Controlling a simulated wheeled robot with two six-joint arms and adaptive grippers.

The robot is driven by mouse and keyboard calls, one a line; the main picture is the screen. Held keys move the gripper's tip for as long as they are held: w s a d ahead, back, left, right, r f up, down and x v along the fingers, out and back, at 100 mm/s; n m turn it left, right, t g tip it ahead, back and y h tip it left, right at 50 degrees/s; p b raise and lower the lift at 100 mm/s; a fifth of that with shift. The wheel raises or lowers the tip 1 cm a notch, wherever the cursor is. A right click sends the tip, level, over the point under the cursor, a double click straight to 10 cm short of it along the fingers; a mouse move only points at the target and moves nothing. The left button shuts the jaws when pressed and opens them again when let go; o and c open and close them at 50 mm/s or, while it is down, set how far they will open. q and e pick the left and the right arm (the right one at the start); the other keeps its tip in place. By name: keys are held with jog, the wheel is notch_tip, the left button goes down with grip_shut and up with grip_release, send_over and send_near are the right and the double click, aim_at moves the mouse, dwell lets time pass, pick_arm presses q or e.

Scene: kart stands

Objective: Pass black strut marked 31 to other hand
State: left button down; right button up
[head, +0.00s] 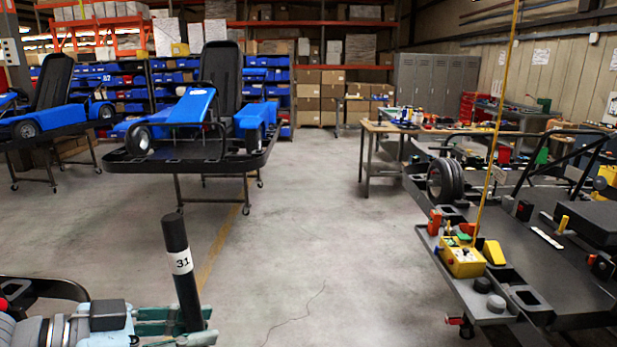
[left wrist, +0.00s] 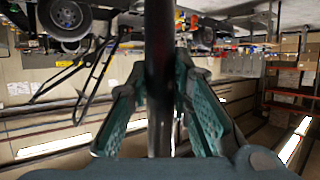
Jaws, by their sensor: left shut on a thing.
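The black strut (head: 177,242) is a dark rod with a white band marked 31, held nearly upright and leaning slightly at the lower left of the head view. My left gripper (head: 188,322) is shut on its lower part, with green fingers on both sides. In the left wrist view the strut (left wrist: 160,70) runs down the middle between the green fingers of my left gripper (left wrist: 168,100). My right gripper is in neither view.
A kart stand (head: 480,296) at right carries a yellow control box (head: 461,260) and a tall yellow rod (head: 497,110). A blue kart (head: 192,108) sits on a stand at back left. A wooden table (head: 372,128) stands behind. The middle floor is clear.

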pick_arm(q)
jog(key=s+a+f, duration=0.2)
jog(key=s+f, duration=0.1)
jog(key=f, duration=0.7)
jog(key=shift+s+f, duration=0.35)
jog(key=shift+s, duration=0.05)
